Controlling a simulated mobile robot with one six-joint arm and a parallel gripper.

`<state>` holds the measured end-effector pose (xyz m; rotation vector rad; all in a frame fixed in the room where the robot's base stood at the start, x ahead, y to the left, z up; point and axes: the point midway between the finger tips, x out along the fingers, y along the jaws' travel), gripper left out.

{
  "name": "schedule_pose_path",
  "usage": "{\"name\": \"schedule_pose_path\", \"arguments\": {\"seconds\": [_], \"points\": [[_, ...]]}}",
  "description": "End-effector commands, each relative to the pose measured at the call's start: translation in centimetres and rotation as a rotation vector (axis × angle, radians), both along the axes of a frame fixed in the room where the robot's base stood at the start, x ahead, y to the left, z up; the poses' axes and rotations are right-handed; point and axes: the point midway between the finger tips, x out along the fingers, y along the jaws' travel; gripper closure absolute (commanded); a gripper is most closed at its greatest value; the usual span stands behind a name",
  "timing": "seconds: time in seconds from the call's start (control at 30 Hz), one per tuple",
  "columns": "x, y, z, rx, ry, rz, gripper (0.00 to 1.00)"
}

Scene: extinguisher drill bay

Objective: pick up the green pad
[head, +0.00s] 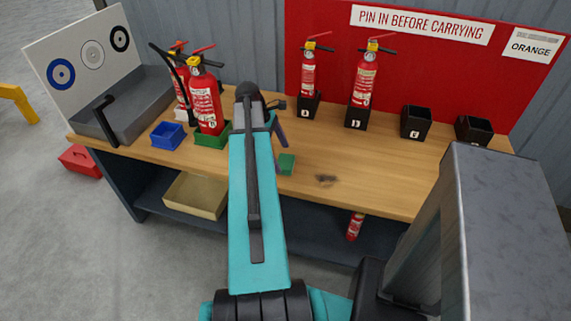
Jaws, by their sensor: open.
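The green pad (287,163) is a small green block lying on the wooden bench, just right of my teal arm. My gripper (280,147) is at the end of the arm, low over the bench beside the pad. Its fingers are dark and apart, with nothing seen between them. The arm hides part of the gripper, and I cannot tell whether a finger touches the pad.
A red extinguisher (207,103) stands in a green tray (205,140), with a blue tray (168,136) to its left. Two extinguishers stand in black holders at the back, beside empty black holders (415,122).

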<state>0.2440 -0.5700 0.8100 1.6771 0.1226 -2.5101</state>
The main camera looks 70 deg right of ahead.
Motion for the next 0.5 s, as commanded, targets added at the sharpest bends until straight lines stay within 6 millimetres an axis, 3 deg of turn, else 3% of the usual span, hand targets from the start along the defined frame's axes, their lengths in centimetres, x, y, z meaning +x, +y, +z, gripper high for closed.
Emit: {"name": "schedule_pose_path", "arguments": {"seconds": [0.3,0.5], "points": [[-1.3,-0.1,-2.6,0.000,0.000,0.000,0.08],[-1.4,-0.2,-2.9,0.000,0.000,0.000,0.08]]}}
